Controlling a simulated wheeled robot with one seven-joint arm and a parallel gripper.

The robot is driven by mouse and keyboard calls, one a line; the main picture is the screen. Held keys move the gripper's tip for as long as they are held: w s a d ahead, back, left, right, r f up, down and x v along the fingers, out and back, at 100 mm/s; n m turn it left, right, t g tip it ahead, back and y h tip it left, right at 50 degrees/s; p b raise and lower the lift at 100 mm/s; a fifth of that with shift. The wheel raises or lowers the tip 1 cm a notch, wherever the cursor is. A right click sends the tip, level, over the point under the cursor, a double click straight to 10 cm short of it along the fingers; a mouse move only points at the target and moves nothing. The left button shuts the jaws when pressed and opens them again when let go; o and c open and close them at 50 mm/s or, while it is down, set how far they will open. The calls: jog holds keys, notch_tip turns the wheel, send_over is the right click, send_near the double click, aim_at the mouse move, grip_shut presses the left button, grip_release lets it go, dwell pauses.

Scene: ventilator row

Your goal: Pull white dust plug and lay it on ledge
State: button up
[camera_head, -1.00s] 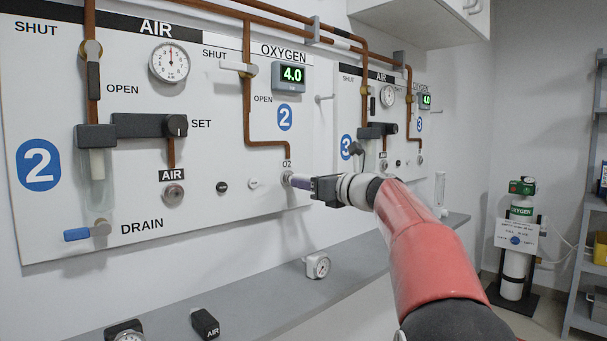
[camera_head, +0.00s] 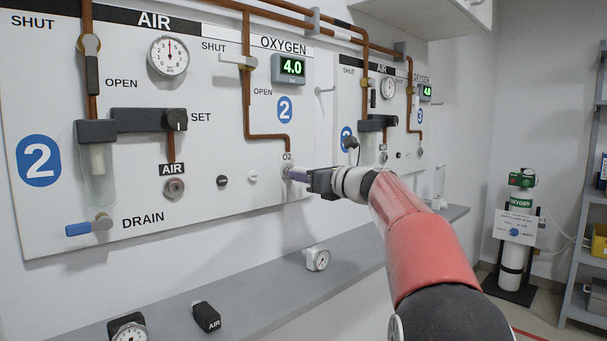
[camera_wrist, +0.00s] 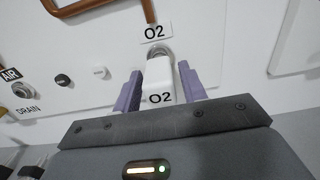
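The white dust plug (camera_wrist: 159,82), marked O2, sits at the oxygen outlet (camera_wrist: 158,52) under the O2 label in the wrist view. My gripper (camera_wrist: 161,80) has its two purple fingers on either side of the plug, with what looks like a narrow gap at each side. In the head view my gripper (camera_head: 298,174) reaches the outlet of panel 2 from the right and hides most of the plug. The grey ledge (camera_head: 258,284) runs along the wall below the panel.
A blue-handled drain valve (camera_head: 90,226) sticks out at left. An oxygen cylinder (camera_head: 514,240) stands at right.

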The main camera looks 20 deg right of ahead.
grip_shut()
jog(key=shift+b+v, duration=0.35)
jog(key=shift+v, duration=0.8)
dwell(0.9)
jog(key=b+v, duration=0.1)
jog(key=v, duration=0.6)
jog(key=shift+b, duration=0.35)
dwell(0.7)
